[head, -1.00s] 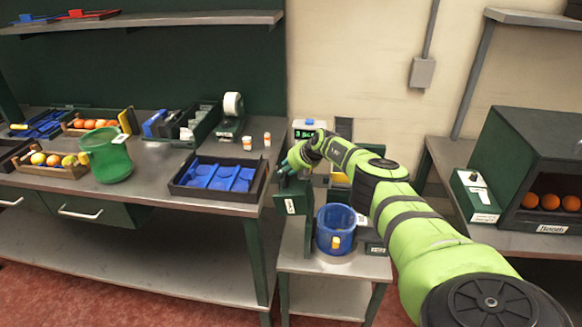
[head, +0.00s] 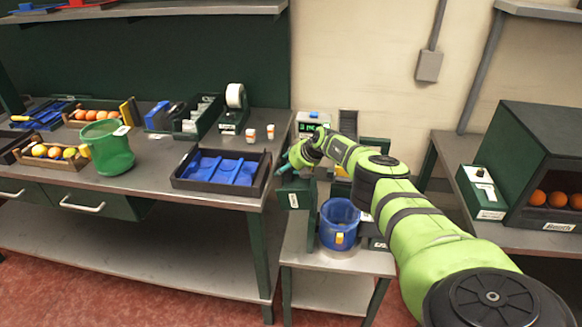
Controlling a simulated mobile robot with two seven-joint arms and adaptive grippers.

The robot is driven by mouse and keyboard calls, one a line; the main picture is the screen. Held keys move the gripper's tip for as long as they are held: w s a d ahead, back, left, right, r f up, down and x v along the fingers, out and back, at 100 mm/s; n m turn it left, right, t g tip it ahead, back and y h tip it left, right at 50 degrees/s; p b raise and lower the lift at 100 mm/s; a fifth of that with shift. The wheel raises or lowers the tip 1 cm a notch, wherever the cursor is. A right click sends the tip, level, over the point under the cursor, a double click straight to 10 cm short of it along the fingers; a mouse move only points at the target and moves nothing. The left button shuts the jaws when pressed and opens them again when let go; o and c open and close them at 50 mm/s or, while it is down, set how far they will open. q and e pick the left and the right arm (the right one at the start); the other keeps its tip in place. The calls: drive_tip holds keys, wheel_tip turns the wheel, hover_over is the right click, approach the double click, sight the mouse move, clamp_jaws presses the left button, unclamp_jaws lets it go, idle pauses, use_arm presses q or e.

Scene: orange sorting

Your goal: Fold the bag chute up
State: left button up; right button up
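My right arm comes in from the right, and its gripper (head: 290,163) is at the top of a dark green panel with a white label (head: 296,194), at the left of the small stand. This panel may be the bag chute; I cannot tell for sure. The panel looks roughly upright. The gripper's fingers are small and dark here, so I cannot tell whether they are open or touching the panel. A blue bucket (head: 339,231) with a yellow and white tag stands on the small stand (head: 310,257), below the gripper. My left gripper is out of view.
A scale with a green display (head: 312,126) sits behind my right gripper. The left bench holds a blue-lined tray (head: 222,178), a green bucket (head: 108,150) and fruit crates. A dark booth (head: 543,133) with oranges stands at the right, near my arm.

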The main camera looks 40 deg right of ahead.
drive_tip(key=shift+w+a+r, duration=0.4)
drive_tip(key=shift+a, duration=0.2)
drive_tip(key=shift+s+d+r, duration=0.15)
drive_tip(key=shift+s+r, duration=0.1)
drive_tip(key=shift+r, duration=0.15)
drive_tip(key=shift+s+r, duration=0.25)
drive_tip(key=shift+s, duration=0.15)
drive_tip(key=d+v, duration=0.1)
drive_tip(key=v, duration=0.9)
drive_tip(key=shift+s+f, duration=0.3)
drive_tip(key=shift+s, duration=0.1)
drive_tip(key=shift+a, duration=0.15)
